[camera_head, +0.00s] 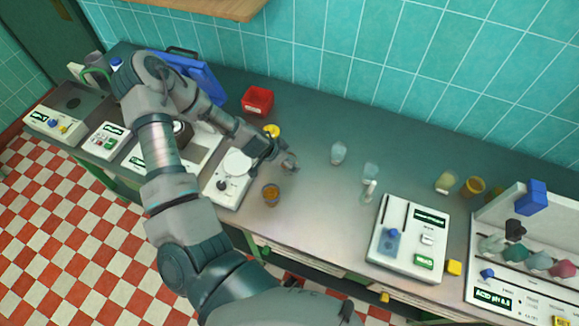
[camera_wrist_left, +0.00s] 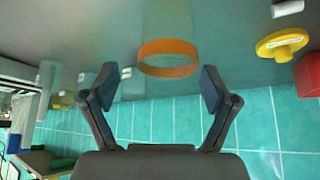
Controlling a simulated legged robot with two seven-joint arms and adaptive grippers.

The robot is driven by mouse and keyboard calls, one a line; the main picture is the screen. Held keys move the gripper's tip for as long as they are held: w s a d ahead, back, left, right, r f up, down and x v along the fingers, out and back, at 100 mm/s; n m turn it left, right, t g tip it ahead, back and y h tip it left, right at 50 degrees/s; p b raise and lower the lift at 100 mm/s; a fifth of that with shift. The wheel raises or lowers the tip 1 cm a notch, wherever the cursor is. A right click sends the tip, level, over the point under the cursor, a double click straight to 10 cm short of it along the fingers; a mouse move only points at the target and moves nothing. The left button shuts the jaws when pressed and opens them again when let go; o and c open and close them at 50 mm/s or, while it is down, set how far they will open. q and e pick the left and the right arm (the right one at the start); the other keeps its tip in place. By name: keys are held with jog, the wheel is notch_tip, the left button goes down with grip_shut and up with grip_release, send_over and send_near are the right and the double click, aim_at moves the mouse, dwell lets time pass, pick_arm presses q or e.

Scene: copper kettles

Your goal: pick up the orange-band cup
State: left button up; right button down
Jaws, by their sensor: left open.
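The orange-band cup (camera_head: 271,195) stands on the grey counter, just in front of my left gripper (camera_head: 279,160) in the head view. In the left wrist view the cup (camera_wrist_left: 168,58) is translucent with a broad orange ring, and it shows ahead of and between the open fingertips of my left gripper (camera_wrist_left: 157,85). The fingers are apart and do not visibly touch it. My right gripper is not in view.
A white balance (camera_head: 232,178) stands left of the cup, with a yellow item (camera_head: 271,130) and a red bin (camera_head: 257,101) behind.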

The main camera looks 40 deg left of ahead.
aim_at(292, 161)
pick_arm(q)
jog(key=f, duration=0.1)
jog(key=w+f, duration=0.1)
jog(key=a+f, duration=0.1)
jog(key=shift+w+f+b, duration=0.3)
jog(key=shift+w+f, duration=0.05)
jog(key=shift+f, duration=0.05)
jog(key=shift+w+d+f, duration=0.15)
jog(key=shift+w+f, duration=0.05)
jog(key=shift+w, duration=0.05)
jog(key=shift+d+r, duration=0.15)
jog(key=shift+d, duration=0.05)
jog(key=shift+s+d, duration=0.1)
jog(key=c, duration=1.2)
jog(key=shift+c, duration=0.2)
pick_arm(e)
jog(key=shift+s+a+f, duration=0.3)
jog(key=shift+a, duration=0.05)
